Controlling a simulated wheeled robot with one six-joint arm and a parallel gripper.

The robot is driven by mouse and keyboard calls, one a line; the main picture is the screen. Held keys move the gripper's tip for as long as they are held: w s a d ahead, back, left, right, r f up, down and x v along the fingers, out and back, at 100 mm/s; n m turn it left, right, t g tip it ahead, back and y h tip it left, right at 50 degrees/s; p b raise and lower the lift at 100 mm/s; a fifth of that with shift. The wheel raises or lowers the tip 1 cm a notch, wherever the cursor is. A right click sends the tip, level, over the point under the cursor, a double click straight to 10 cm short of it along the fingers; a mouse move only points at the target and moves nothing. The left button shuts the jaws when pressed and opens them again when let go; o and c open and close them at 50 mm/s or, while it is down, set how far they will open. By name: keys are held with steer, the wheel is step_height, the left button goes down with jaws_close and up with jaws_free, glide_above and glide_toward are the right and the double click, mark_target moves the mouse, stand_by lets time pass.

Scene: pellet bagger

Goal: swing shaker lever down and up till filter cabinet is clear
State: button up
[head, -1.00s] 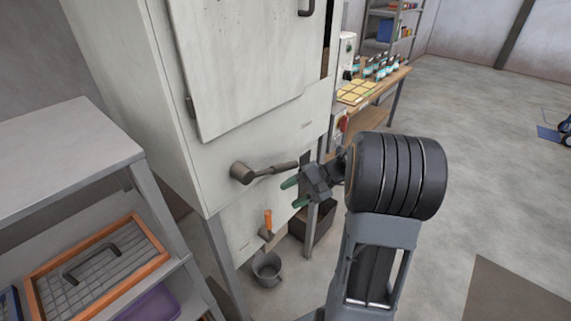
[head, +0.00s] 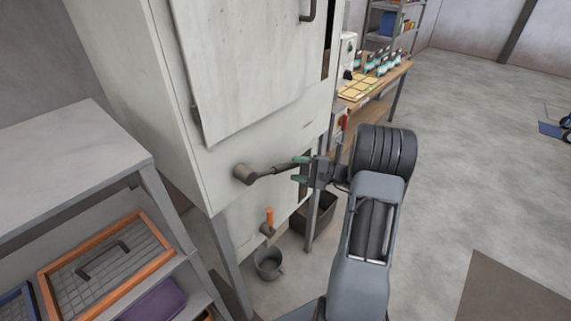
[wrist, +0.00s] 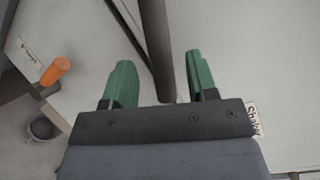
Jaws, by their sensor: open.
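The filter cabinet (head: 150,110) is a tall pale grey box on legs. The shaker lever (head: 268,172) is a dark bar on a round hub at the cabinet's lower front, pointing right and slightly up. My gripper (head: 301,169) has green fingers and is at the lever's free end. In the wrist view my gripper (wrist: 158,85) is open, and the dark lever (wrist: 157,50) runs between its two fingers without visible gripping. A label beside the right finger is partly hidden. In the head view the lever's tip is hard to separate from the fingers.
An orange-handled valve (head: 269,218) sits below the lever, with a grey bucket (head: 269,263) under it. A shelf rack (head: 75,165) with an orange-framed filter panel (head: 105,262) stands at left. A workbench (head: 395,78) with bottles is behind. Open floor lies right.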

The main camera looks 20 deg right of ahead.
mark_target(291, 168)
steer(key=shift+p+x, duration=0.4)
steer(key=shift+x, duration=1.75)
jaws_close()
